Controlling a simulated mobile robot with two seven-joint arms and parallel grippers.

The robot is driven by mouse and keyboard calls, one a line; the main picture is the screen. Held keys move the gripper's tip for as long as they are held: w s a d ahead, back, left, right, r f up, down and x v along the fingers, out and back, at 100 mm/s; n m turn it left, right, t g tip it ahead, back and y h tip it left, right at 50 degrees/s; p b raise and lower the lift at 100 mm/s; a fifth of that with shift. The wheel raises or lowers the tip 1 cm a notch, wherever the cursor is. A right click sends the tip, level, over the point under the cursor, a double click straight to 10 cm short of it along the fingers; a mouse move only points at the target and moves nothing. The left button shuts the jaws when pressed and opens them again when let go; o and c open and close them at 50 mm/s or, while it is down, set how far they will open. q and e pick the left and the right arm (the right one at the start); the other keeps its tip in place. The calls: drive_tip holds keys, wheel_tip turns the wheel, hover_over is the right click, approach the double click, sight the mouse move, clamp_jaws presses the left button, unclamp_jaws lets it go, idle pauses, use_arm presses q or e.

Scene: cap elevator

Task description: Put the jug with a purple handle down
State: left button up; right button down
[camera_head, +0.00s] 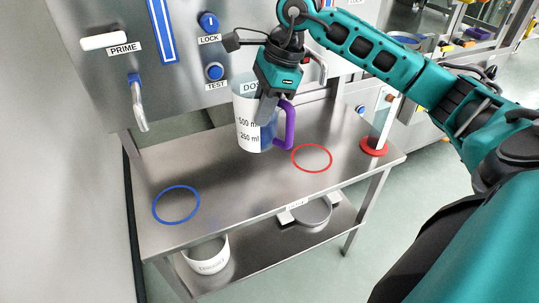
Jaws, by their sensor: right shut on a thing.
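The jug (247,121) is white and translucent with volume marks and a purple handle (290,123). It is upright, in front of the panel and over the metal table (232,174). I cannot tell whether its base touches the table. My right gripper (268,108) comes down from above and is shut on the jug at its handle side, hiding part of its rim and wall. A blue ring (176,187) is marked on the table at the left. A red ring (312,145) is marked to the right of the jug. Both rings are empty. My left gripper is not in view.
The panel has a LOCK knob (208,22), a TEST button (214,71), a PRIME handle (103,41) and a spout (139,103). A red-based post (373,147) stands at the table's right end. A white bucket (207,262) and a pan (312,213) are on the lower shelf.

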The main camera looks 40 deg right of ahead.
wheel_tip(320, 180, down, 14)
drive_tip(key=shift+f+b, duration=0.25)
drive_tip(key=shift+b, duration=0.05)
drive_tip(key=shift+f, duration=0.1)
drive_tip(key=c, duration=1.1)
unclamp_jaws()
